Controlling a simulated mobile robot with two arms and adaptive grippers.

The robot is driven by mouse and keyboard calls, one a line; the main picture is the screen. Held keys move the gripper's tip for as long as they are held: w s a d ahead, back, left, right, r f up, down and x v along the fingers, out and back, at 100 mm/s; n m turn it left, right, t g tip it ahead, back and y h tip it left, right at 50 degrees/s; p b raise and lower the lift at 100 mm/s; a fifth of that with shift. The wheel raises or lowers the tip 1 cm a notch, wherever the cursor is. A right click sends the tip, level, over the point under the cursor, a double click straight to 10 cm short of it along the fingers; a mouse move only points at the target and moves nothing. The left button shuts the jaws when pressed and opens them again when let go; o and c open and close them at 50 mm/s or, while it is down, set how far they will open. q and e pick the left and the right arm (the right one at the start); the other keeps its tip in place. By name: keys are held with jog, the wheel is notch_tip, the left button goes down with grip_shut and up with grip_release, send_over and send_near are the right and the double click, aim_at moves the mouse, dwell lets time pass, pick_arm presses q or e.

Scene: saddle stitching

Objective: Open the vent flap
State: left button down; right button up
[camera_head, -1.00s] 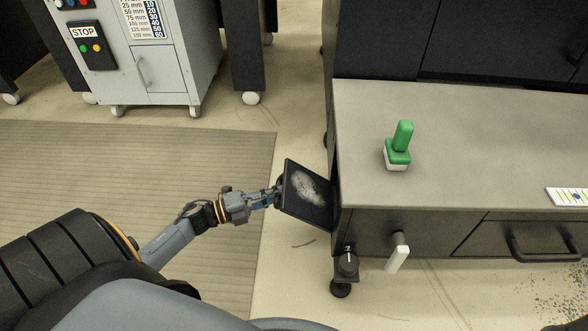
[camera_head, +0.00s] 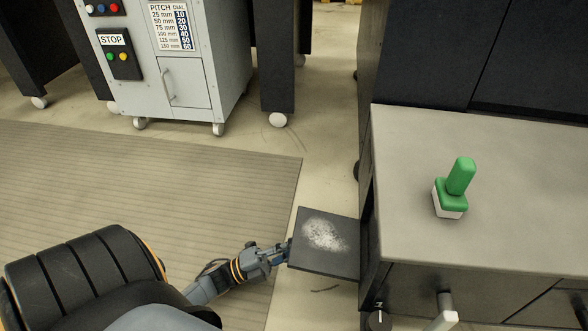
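The vent flap (camera_head: 325,243) is a dark square panel with a pale dusty patch, on the left side of the grey-topped machine. It stands out from the machine's side, tilted to near level, with its dusty face up. My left gripper (camera_head: 284,250) is at the flap's outer left edge, touching it or very close. Its fingertips are small and partly hidden by the flap, so I cannot tell whether they are closed on it. My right gripper is out of the picture.
A green-handled block (camera_head: 455,188) stands on the grey machine top (camera_head: 500,150). A white-ended lever (camera_head: 446,312) and a dark knob (camera_head: 377,318) are at the machine's front. A grey control cabinet (camera_head: 150,60) on casters stands at the back left. A ribbed mat (camera_head: 130,190) covers the floor at left.

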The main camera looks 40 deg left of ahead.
pick_arm(q)
jog(key=c, duration=1.3)
grip_release()
jog(key=shift+w, duration=0.1)
jog(key=r+v, duration=0.2)
jog(key=v, duration=0.6)
jog(key=s+r+v, duration=0.1)
jog(key=v, duration=0.7)
jog(key=shift+s+a+r, duration=0.3)
jog(key=shift+a, duration=0.1)
jog(key=shift+w+r, duration=0.1)
